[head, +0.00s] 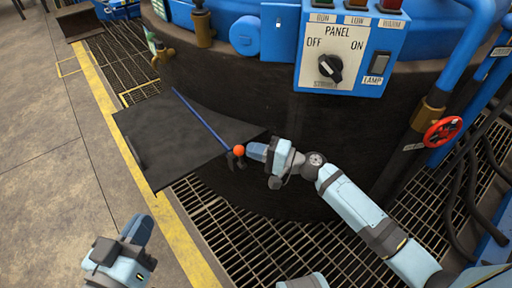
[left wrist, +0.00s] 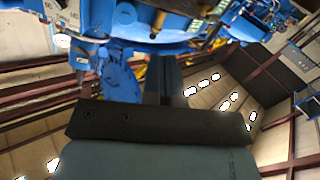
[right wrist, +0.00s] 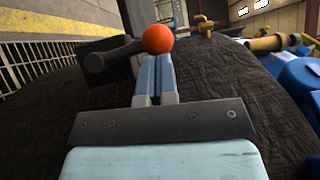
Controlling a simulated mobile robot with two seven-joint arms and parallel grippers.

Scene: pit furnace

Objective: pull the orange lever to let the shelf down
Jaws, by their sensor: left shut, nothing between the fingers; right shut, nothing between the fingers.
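The orange ball knob (head: 239,150) of the lever is at the lower right corner of the dark shelf (head: 160,135), against the furnace side. My right gripper (head: 257,152) is shut and empty, with its fingertips right at the knob. In the right wrist view the knob (right wrist: 158,39) sits just beyond the closed fingertips (right wrist: 154,62); I cannot tell whether they touch. A dark arm (right wrist: 112,58) lies left of the knob there. The shelf sticks out from the furnace as a flat plate. My left gripper (head: 140,228) is shut and empty, away from the shelf.
A thin blue rod (head: 200,117) runs along the shelf towards the knob. The control panel (head: 348,45) is on the furnace above, with a red valve wheel (head: 443,131) at right. Floor grating (head: 270,240) and a yellow line (head: 180,235) lie below. The floor at left is clear.

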